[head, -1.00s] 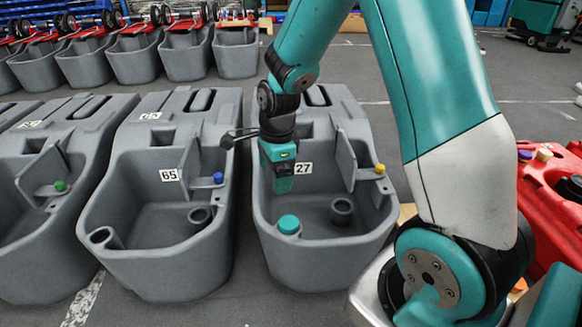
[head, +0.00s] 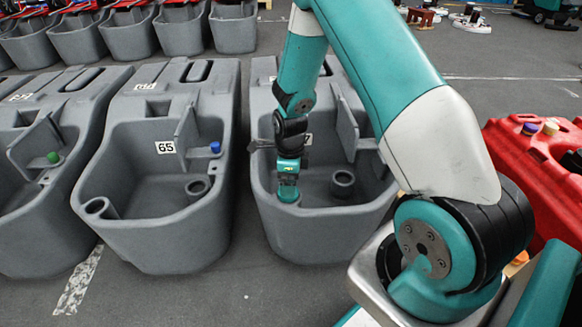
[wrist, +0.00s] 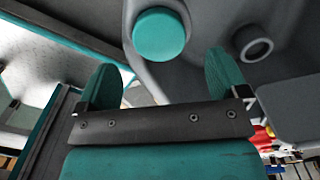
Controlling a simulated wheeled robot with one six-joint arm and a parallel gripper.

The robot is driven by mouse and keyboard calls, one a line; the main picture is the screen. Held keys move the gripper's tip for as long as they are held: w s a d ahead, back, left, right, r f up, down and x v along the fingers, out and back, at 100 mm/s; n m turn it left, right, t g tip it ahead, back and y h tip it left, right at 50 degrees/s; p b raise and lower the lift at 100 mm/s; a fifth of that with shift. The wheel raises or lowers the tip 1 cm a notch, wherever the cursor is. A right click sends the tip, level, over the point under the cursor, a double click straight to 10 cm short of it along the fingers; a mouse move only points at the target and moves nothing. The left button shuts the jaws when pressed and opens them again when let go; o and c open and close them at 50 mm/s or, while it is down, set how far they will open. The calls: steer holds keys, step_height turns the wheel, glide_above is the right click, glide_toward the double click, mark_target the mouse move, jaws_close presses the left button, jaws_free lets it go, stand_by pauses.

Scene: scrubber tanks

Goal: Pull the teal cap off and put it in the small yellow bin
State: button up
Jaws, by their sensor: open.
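The teal cap (wrist: 160,35) is a round disc on a grey stub inside the front left of the grey tank (head: 322,238). In the wrist view it lies just beyond my fingertips, between their lines, and I see no contact. My gripper (wrist: 162,75) is open, with a teal finger on each side and nothing between them. In the head view my gripper (head: 288,182) points down over the cap's spot and largely hides it. I cannot make out the small yellow bin in any view now.
A grey pipe stub (head: 343,183) stands right of the cap inside the tank. A similar tank with label 65 (head: 166,147) and a blue cap (head: 215,147) stands close on the left. A red tank (head: 535,180) is on the right. Floor in front of the tanks is clear.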

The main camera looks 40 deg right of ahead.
steer(key=shift+f+b, duration=0.7)
steer(key=shift+f, duration=1.65)
steer(key=c, duration=1.1)
steer(key=shift+r+p, duration=1.05)
steer(key=shift+r, duration=0.05)
step_height(320, 180, up, 6)
steer(key=p, duration=0.5)
